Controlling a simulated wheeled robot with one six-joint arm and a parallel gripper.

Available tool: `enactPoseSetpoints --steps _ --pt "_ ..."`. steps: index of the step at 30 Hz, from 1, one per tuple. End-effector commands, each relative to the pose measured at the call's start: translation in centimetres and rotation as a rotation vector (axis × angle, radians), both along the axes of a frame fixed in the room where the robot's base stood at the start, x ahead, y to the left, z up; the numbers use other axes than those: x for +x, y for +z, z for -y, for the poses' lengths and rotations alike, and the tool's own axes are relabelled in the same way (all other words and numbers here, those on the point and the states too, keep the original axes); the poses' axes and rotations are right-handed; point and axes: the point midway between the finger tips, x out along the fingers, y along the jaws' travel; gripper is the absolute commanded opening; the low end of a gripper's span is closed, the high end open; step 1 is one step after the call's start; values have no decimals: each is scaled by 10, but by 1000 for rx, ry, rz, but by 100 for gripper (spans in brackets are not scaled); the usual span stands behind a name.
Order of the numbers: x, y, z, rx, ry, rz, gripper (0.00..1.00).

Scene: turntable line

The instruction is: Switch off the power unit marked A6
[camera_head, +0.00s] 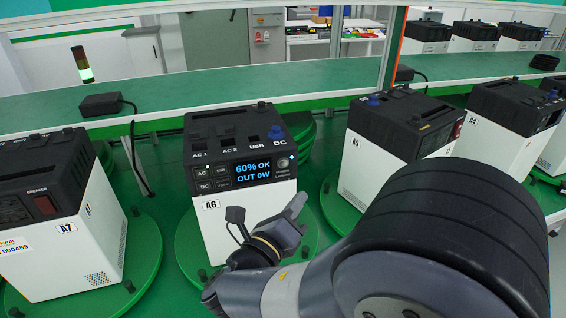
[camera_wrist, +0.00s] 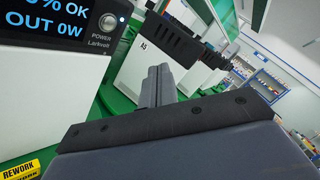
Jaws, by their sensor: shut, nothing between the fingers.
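The power unit marked A6 (camera_head: 225,228) is a white box with a black top, upright on a green round turntable. Its screen (camera_head: 252,172) reads 60% OK, OUT 0W. To the right of the screen is a small round POWER button (camera_head: 284,163), which appears lit. In the wrist view the button (camera_wrist: 108,22) is at the upper left, above the word POWER. My gripper (camera_head: 299,202) is in front of A6's lower right front, below the button. In the wrist view its fingers (camera_wrist: 158,72) are together and empty, to the right of and below the button. Contact with A6 cannot be told.
Unit A7 (camera_head: 90,245) stands to the left and unit A5 (camera_head: 365,165) to the right, each on a turntable. A green shelf (camera_head: 200,97) with a black adapter (camera_head: 103,104) runs behind. A yellow REWORK label (camera_wrist: 20,170) shows in the wrist view.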

Motion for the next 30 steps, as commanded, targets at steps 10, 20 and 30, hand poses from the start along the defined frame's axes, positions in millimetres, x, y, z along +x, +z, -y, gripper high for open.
enactPoseSetpoints --steps 10,20,30 --pt "31 -2 -8 2 -3 1 0" --pt "72 2 -21 0 0 0 0" --pt "85 0 -24 1 1 0 0"
